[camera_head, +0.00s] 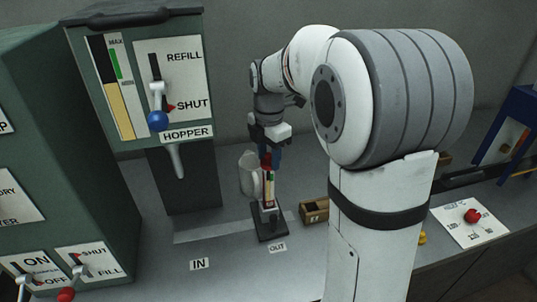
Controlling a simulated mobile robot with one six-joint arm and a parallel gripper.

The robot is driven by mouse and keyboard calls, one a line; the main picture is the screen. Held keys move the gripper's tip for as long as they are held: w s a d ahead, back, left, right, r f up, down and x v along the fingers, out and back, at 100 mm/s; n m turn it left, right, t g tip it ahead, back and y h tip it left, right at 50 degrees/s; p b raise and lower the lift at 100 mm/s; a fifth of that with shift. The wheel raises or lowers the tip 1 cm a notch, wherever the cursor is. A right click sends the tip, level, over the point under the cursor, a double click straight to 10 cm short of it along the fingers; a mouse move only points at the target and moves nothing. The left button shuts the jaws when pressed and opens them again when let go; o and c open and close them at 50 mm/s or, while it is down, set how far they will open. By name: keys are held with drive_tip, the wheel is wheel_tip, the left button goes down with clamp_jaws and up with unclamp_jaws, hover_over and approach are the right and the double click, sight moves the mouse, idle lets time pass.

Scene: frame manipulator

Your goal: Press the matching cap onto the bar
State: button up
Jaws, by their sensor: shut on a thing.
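My gripper (269,153) points down over the bench and is shut on a small red cap (265,160). Below it a slim upright bar (268,187), pale with coloured marks, stands in a small dark stand (271,234) beside the OUT label. The cap is at the bar's top end; I cannot tell whether it is seated on the bar or only touching it. The gripper fingers partly hide the cap.
A whitish rounded container (248,174) is close behind the bar on its left. A green hopper machine (130,30) stands at the left. A small wooden box (314,212) is right of the stand. A white plate with a red knob (472,216) lies farther right.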

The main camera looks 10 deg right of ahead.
drive_tip(key=o, duration=1.5)
drive_tip(key=shift+r, duration=0.1)
drive_tip(key=shift+r+p, duration=2.8)
drive_tip(key=shift+r, duration=0.65)
clamp_jaws()
